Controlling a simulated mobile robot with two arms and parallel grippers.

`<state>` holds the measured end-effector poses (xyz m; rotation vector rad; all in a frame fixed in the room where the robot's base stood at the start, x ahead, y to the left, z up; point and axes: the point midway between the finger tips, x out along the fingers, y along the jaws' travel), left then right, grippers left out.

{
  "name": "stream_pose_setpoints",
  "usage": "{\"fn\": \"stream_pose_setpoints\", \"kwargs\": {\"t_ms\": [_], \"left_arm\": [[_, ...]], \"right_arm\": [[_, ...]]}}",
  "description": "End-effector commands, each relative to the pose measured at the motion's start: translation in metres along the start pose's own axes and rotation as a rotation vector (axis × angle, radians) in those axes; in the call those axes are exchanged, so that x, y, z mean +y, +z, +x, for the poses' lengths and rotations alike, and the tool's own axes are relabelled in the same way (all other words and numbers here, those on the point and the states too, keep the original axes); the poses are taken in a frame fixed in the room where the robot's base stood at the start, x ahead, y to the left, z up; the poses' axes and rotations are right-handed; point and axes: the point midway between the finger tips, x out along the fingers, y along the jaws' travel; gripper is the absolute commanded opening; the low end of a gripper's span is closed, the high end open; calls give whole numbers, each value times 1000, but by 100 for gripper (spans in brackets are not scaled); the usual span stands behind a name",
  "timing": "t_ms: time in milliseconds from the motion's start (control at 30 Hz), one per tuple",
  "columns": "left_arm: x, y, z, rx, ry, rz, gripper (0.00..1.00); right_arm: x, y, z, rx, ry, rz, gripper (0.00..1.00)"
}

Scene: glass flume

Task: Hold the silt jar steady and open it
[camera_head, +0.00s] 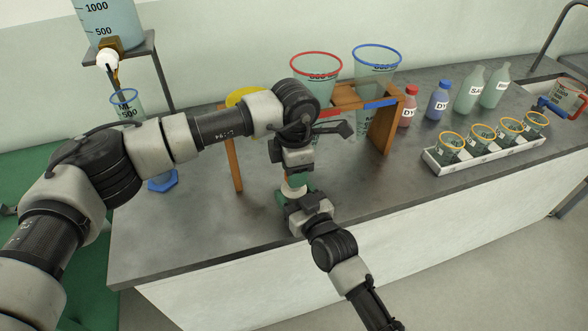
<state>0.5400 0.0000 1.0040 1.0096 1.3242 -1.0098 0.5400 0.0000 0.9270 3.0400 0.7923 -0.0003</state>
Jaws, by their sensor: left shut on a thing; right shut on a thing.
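The silt jar (293,191) is a small pale, whitish vessel near the front of the grey bench, mostly hidden between my two grippers. My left gripper (295,178) reaches down from above and is shut on the top of the jar. My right gripper (291,198) comes in from the front right, lower down, and is shut on the jar's side. Green patches show beside the jar at both grippers; I cannot tell what they belong to. The jar looks about upright. Whether its lid is loose cannot be seen.
A wooden stand (387,132) with red-rimmed and blue-rimmed beakers is just behind. A white tray (487,151) of orange-rimmed cups and several labelled bottles (470,90) stand to the right. A blue-based cylinder (163,182) stands left. Bare bench lies right of my grippers.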

Motion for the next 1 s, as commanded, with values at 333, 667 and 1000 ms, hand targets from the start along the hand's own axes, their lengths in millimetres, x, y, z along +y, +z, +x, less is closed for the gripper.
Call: {"fn": "stream_pose_setpoints", "kwargs": {"t_ms": [333,667,1000], "left_arm": [[0,0,-36,-2,2,0,13],[0,0,-40,0,0,0,13],[0,0,-40,0,0,0,13]], "right_arm": [[0,0,0,-1,0,0,0],[0,0,0,-1,0,0,71],[0,0,0,0,0,0,90]]}}
